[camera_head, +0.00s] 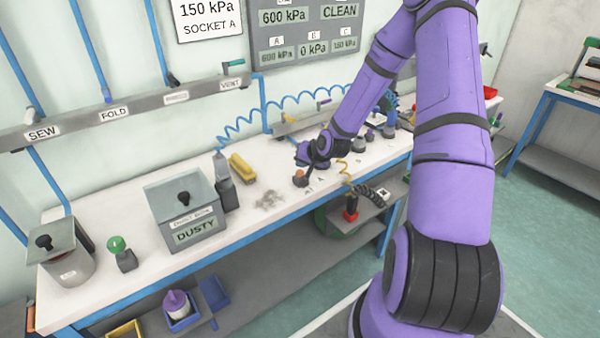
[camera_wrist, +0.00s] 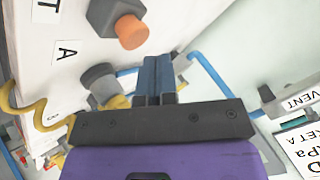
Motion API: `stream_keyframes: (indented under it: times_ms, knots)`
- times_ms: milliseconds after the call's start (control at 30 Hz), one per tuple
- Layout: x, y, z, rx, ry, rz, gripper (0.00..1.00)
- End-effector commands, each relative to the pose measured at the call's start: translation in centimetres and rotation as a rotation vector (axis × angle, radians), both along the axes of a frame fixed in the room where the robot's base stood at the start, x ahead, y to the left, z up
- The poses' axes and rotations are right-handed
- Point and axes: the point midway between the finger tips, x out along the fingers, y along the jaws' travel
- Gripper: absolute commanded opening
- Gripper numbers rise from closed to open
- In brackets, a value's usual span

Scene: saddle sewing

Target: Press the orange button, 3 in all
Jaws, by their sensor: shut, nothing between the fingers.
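The orange button (camera_head: 300,174) sits on a dark grey base on the white bench, near the bench's front edge. In the wrist view the orange button (camera_wrist: 131,32) shows as a short orange cylinder on its grey housing. My gripper (camera_wrist: 158,60) is shut and empty, its two blue-grey fingers side by side. In the wrist view the fingertips lie just below and right of the button, with a visible gap in the picture. In the head view my gripper (camera_head: 306,157) is small and partly hidden, just above and beside the button; I cannot tell the exact distance.
A yellow block (camera_head: 242,168) and the grey DUSTY box (camera_head: 186,210) stand left on the bench. Blue coiled hose (camera_head: 270,112) runs behind. A panel (camera_head: 305,30) reads 600 kPa and CLEAN.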

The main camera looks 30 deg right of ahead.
Motion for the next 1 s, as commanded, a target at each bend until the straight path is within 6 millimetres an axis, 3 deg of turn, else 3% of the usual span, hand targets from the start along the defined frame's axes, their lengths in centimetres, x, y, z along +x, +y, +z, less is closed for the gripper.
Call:
stream_keyframes:
  times_ms: [1000]
  knots:
    - [-0.01, 0.0, -0.84, 0.0, 0.0, 0.0, 0.0]
